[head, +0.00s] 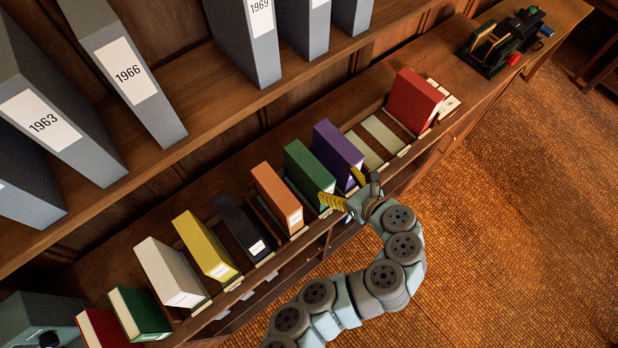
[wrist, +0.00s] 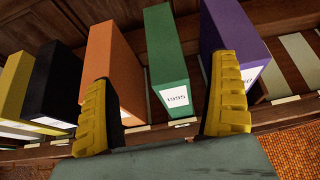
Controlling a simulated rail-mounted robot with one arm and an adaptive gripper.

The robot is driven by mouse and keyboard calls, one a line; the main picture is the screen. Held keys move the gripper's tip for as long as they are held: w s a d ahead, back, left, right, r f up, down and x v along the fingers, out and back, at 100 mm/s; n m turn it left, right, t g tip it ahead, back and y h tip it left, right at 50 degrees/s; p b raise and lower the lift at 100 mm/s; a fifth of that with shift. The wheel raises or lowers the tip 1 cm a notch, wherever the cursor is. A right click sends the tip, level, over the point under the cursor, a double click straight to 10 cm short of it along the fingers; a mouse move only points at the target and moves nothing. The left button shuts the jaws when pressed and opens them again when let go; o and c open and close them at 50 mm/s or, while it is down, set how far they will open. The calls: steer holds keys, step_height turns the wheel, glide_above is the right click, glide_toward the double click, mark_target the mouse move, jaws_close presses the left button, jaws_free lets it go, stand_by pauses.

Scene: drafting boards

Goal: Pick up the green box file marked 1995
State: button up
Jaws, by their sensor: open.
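The green box file (head: 308,168) stands upright on the lower shelf in the head view, between the orange box file (head: 274,193) and the purple box file (head: 337,150). In the wrist view the green box file (wrist: 168,60) shows its white label reading 1995. My gripper (head: 345,190) is at the shelf's front edge, before the green and purple files. In the wrist view my gripper (wrist: 165,105) is open, its yellow fingers apart with the green file seen between them. It holds nothing. The left finger overlaps the orange file and the right finger overlaps the purple file in that view.
Black (head: 240,222), yellow (head: 206,245) and white (head: 170,271) files stand to the left. A red file (head: 414,99) stands to the right, past empty slots (head: 376,141). Grey files labelled 1963 (head: 50,122) and 1966 (head: 124,72) stand on the upper shelf.

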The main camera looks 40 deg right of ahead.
mark_target(314, 168)
steer(key=b+x, duration=0.4)
steer(key=b, duration=0.1)
steer(key=shift+w+f+b, duration=0.2)
steer(key=shift+f+b, duration=0.15)
steer(key=shift+w, duration=0.35)
steer(key=shift+x, duration=2)
steer(key=shift+s+d+f+b+x, duration=0.1)
steer(key=shift+b+x, duration=0.25)
steer(key=shift+x, duration=0.3)
steer(key=shift+s+d+f+b+x, duration=0.15)
steer(key=shift+b+x, duration=0.15)
steer(key=shift+x, duration=0.35)
steer(key=shift+w+a+f+b+x, duration=0.1)
steer(key=shift+b+x, duration=0.25)
steer(key=shift+x, duration=0.35)
steer(key=shift+w+d+f, duration=0.1)
steer(key=shift+w+f, duration=0.15)
steer(key=shift+w, duration=0.3)
steer(key=shift+c, duration=0.2)
